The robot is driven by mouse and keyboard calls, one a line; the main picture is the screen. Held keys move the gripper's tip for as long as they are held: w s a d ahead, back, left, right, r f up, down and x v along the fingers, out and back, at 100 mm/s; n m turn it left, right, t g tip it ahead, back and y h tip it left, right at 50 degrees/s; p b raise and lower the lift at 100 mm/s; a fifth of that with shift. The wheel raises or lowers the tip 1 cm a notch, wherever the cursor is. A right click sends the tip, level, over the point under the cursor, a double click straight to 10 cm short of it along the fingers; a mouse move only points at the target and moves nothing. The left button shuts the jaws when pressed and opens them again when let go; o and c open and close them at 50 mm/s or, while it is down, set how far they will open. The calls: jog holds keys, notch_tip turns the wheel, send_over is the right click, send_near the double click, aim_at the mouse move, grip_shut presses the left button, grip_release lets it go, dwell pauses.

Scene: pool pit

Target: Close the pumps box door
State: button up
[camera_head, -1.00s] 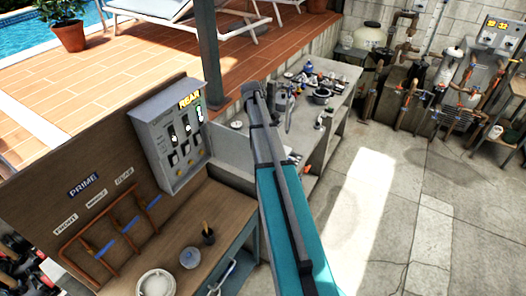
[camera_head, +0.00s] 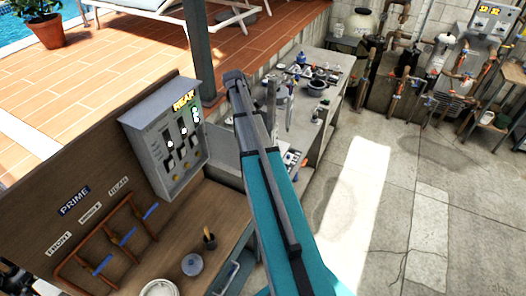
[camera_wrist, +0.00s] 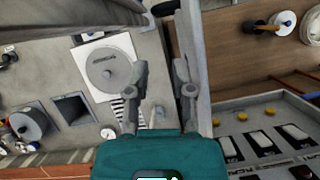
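The pumps box (camera_head: 150,132) is a grey box with a "REAR" label and switches, mounted on the brown board in the head view. Its door (camera_head: 222,152) stands open on the right side, partly hidden behind my arm. In the wrist view the door (camera_wrist: 199,60) is a grey panel seen nearly edge-on, and the box (camera_wrist: 285,100) with its switches is at the lower right. My gripper (camera_wrist: 160,75) is open and empty. Its right finger is close beside the door, on the side away from the switches; contact cannot be told. The head view does not show the fingers clearly.
A cluttered grey counter (camera_head: 325,105) lies behind and right of the arm. A wooden shelf below the box holds a dark cup (camera_head: 209,239) and a round lid (camera_head: 192,264). Copper pipes (camera_head: 108,240) are on the board. Open concrete floor (camera_head: 415,190) lies to the right.

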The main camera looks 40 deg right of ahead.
jog(key=shift+s+d, duration=0.15)
jog(key=shift+d, duration=0.1)
jog(key=b+x, duration=1.2)
jog(key=x, duration=0.1)
jog(key=shift+s+f+b, duration=0.2)
jog(key=shift+f+b, duration=0.15)
jog(key=shift+b, duration=0.05)
dwell(0.6)
grip_shut()
